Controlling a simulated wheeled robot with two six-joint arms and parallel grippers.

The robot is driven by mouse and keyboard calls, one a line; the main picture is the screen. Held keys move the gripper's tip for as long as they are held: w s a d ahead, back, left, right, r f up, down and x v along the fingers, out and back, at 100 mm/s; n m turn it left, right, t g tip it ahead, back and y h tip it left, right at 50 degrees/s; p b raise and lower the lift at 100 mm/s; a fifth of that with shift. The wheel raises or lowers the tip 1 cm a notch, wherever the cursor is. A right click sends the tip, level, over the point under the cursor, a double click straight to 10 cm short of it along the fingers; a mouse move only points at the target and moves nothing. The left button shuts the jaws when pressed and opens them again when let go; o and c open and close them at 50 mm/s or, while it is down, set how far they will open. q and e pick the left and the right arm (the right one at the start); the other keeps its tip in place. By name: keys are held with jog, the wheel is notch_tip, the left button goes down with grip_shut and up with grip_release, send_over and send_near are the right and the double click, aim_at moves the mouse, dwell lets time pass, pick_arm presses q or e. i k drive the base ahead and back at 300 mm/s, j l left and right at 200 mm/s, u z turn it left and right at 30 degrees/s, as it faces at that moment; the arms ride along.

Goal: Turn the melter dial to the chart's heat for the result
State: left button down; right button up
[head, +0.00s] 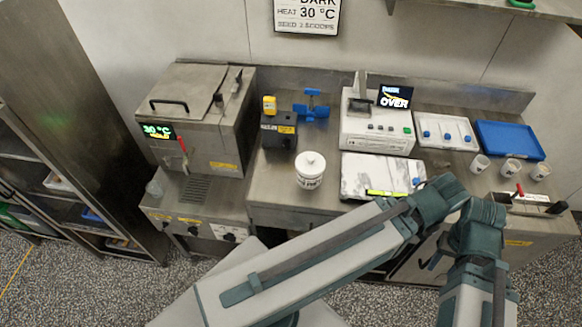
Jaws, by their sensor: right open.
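The melter (205,110) is the steel box at the left, with a black handle on its lid. Its green display (158,131) reads 30 °C, with a blurred yellow line below. A red lever (182,145) stands beside the display. Dark knobs (229,236) sit on the front panel below; their settings are too small to read. The wall chart (308,14) reads DARK, HEAT 30 °C, and a seed line of scoops. A small screen (395,97) shows OVER under a blurred word. My left gripper is out of view.
A white lidded tub (310,170) stands on the bench. Near it are a dark box (278,130) and a blue fixture (311,106). A white machine (377,128), marble slab (372,178), blue tray (508,140) and several cups (511,168) fill the right. A steel rack (85,130) stands left.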

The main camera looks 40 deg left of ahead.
aim_at(230, 238)
jog(key=k+j+u, duration=0.15)
jog(key=k+u, duration=0.15)
jog(key=k+j+u, duration=0.3)
jog(key=k, duration=0.2)
jog(key=k+j, duration=0.3)
jog(key=k, duration=0.15)
jog(key=k+j+u, duration=0.1)
jog(key=k+j, duration=0.25)
jog(key=k, duration=0.1)
